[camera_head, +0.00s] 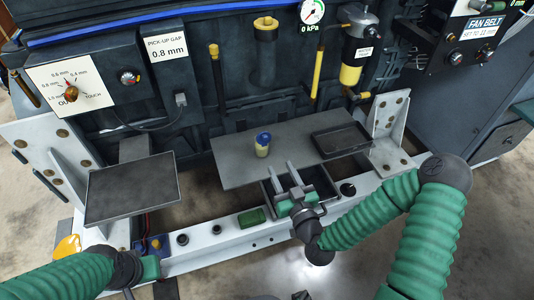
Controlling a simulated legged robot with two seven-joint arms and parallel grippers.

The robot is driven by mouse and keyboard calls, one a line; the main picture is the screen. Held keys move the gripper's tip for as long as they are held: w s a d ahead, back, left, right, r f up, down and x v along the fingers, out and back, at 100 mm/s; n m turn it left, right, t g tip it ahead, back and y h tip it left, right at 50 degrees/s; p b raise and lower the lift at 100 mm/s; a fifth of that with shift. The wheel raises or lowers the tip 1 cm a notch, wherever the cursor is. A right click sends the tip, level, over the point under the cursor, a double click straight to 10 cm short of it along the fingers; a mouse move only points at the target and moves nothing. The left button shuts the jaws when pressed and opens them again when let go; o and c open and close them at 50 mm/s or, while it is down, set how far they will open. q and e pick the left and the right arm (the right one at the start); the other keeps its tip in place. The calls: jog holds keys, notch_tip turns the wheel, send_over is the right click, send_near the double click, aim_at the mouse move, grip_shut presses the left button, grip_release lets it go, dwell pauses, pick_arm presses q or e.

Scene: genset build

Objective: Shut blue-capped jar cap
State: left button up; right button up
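The blue-capped jar (262,150) stands upright on a flat grey plate (235,172) in the middle. It has a cream body, and its blue cap (263,138) is at the top. Whether the cap is fully closed is too small to tell. My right gripper (281,173) is just below and to the right of the jar in the picture, over a dark tray. Its two fingers are apart, point toward the back and hold nothing visible. My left gripper (149,262) is at the lower left, far from the jar. Its fingers cannot be made out.
A dark empty tray (130,190) is at the left, and a smaller one (340,140) is right of the jar. A dark open bin (325,182) lies under my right gripper. A white rail (210,238) crosses the front. Machine panels close off the back.

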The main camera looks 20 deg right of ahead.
aim_at(266, 140)
jog(key=w+b, duration=0.3)
jog(key=w, duration=0.1)
jog(key=w+b, duration=0.7)
jog(key=w, duration=0.1)
jog(key=shift+a, duration=0.3)
grip_shut()
